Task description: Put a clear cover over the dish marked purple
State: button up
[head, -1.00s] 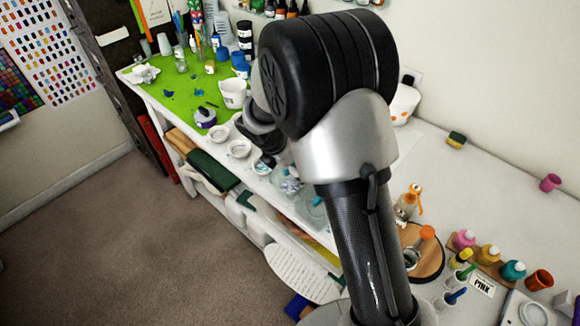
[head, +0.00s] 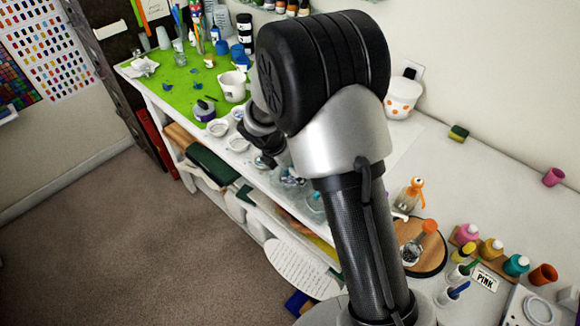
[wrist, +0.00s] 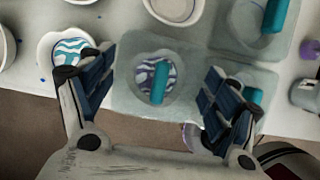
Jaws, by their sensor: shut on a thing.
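Another swirled white dish (wrist: 68,47) is partly behind the left finger. A second clear cover with a teal handle (wrist: 275,14) is at the upper right. Another teal handle (wrist: 254,97) is partly behind the right finger. No purple marking is readable. In the head view my arm hides most of the gripper.
Bottles and a round wooden board (head: 430,262) stand to the right. The white bench at the back right has clear room.

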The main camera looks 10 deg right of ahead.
jog(key=shift+f, duration=0.1)
dwell(0.3)
jog(key=o, duration=1)
jog(key=shift+o, duration=0.2)
jog(key=v, duration=1.2)
